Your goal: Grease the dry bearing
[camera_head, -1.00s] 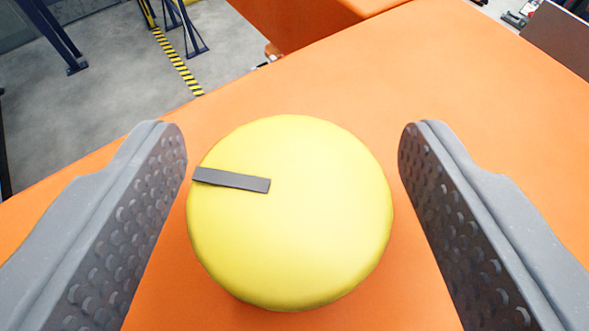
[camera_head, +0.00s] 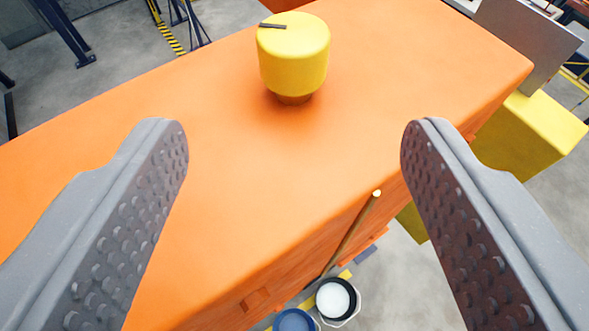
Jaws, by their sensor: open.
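My gripper (camera_head: 295,150) is open and empty, its two grey studded fingers wide apart over the orange machine housing (camera_head: 200,170). A yellow round knob (camera_head: 293,60) with a dark bar on its top stands on the housing, ahead of and apart from the fingers. A thin brown stick (camera_head: 350,235) with a pale tip leans near the housing's front edge, between the fingers in the picture. Its lower end is near a dark-rimmed pot (camera_head: 352,312) holding something white. I see no bearing that I can make out.
A blue round lid or pot (camera_head: 293,322) is beside the white-filled pot, low down. A yellow block (camera_head: 530,130) and a grey panel (camera_head: 525,40) stand at the right. Blue posts (camera_head: 62,32) and grey floor lie at the upper left.

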